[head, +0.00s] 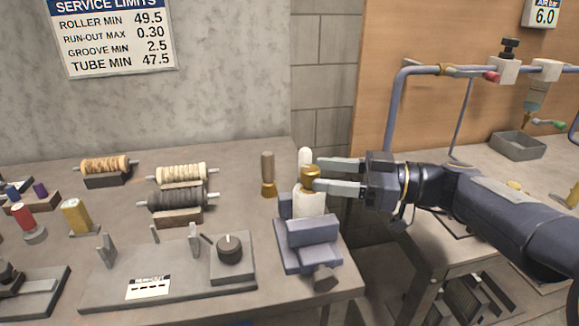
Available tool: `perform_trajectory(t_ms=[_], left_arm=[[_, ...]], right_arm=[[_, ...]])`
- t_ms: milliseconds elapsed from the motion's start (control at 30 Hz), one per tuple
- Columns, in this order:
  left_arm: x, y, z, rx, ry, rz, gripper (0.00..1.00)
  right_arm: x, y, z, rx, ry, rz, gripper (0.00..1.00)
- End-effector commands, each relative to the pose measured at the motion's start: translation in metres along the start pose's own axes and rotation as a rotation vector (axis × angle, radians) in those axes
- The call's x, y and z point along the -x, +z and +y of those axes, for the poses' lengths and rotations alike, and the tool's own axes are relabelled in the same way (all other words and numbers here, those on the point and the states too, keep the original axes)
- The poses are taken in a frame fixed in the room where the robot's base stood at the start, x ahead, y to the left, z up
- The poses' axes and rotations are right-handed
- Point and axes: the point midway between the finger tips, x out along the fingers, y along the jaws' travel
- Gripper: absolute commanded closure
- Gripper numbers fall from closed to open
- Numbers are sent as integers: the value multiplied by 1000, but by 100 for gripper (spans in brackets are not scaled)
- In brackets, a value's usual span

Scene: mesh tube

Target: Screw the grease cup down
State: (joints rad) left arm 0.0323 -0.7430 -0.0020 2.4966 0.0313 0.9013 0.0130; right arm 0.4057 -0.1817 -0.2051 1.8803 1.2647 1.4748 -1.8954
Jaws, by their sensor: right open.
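The grease cup looks to be the small brass piece (310,173) on top of a white body (309,200). That body stands upright in a blue-grey vise (308,242) at the table's right corner. My right gripper (319,173) reaches in from the right with its two fingers apart, level with the brass piece. The fingertips lie on either side of it in the picture; I cannot tell whether they touch it. My left gripper is not in view.
A wooden-handled brass tool (268,175) stands left of the vise. A run-out fixture with a dial (231,258) sits at the front. Grooved rollers (181,197) rest on stands further left. A gap separates this table from the bench (480,235) at right.

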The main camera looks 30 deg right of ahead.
Motion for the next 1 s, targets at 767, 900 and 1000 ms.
perform_trajectory(t_ms=[767, 900, 1000], left_arm=[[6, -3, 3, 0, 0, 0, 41], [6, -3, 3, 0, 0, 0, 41], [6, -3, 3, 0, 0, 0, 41]], right_arm=[[-56, 0, -1, -1, -1, -1, 58], [-56, 0, -1, -2, -1, -1, 76], [-56, 0, -1, -2, -1, -1, 89]])
